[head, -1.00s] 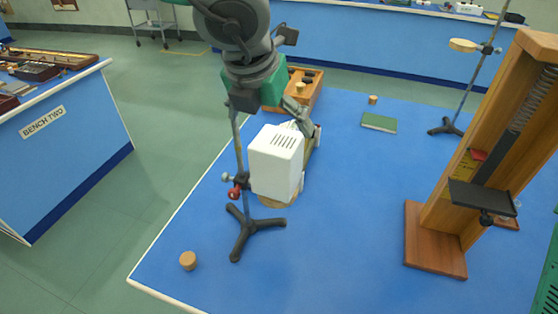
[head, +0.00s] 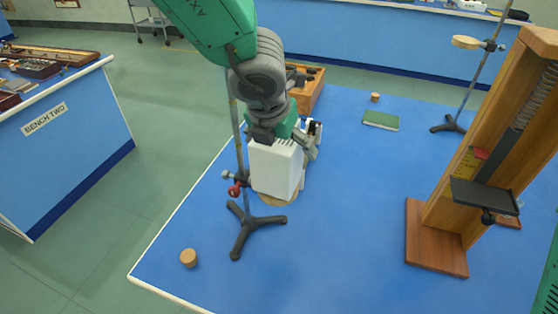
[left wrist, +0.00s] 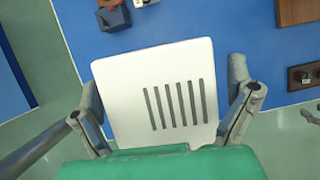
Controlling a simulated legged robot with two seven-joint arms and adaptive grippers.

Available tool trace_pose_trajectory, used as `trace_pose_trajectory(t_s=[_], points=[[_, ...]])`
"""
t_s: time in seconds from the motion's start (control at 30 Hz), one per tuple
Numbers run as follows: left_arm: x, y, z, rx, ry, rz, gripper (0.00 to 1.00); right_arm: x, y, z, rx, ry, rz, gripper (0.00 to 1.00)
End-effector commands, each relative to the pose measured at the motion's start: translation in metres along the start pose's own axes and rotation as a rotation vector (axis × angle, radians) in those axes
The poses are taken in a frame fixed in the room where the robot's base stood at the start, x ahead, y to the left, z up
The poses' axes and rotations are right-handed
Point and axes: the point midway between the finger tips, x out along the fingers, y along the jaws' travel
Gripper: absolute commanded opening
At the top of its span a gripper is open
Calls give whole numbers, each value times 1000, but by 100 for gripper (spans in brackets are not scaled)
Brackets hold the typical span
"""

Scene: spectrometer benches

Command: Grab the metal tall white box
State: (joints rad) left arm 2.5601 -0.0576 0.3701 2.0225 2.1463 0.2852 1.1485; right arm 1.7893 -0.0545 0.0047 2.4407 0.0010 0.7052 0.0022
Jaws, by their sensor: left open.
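The tall white box (head: 275,168), with dark vent slots in its top, stands upright on a round tan base on the blue bench, just behind a retort stand. My left gripper (head: 287,140) is at the top of the box from behind, and partly hides it. In the left wrist view the white box (left wrist: 155,95) fills the space between the two fingers of my open left gripper (left wrist: 165,85), one finger on each side. I cannot tell whether either finger touches it. My right gripper is not in view.
The retort stand (head: 240,238) with a red-knobbed clamp is close in front of the box. A cork (head: 188,258) lies near the front left edge. A wooden spring stand (head: 435,240) is at right. A green book (head: 381,120) lies farther back. The bench middle is clear.

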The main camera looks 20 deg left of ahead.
Motion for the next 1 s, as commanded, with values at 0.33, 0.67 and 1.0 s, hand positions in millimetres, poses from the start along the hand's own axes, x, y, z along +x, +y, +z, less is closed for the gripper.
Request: trace_pose_trajectory(t_s=[0.33, 0.67, 1.0], points=[[0, 0, 1, 0, 0, 0, 30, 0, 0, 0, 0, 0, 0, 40], [-4, 0, 2, 0, -2, 0, 30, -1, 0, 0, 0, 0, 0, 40], [-52, 0, 23, -4, -6, -6, 30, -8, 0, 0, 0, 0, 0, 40]])
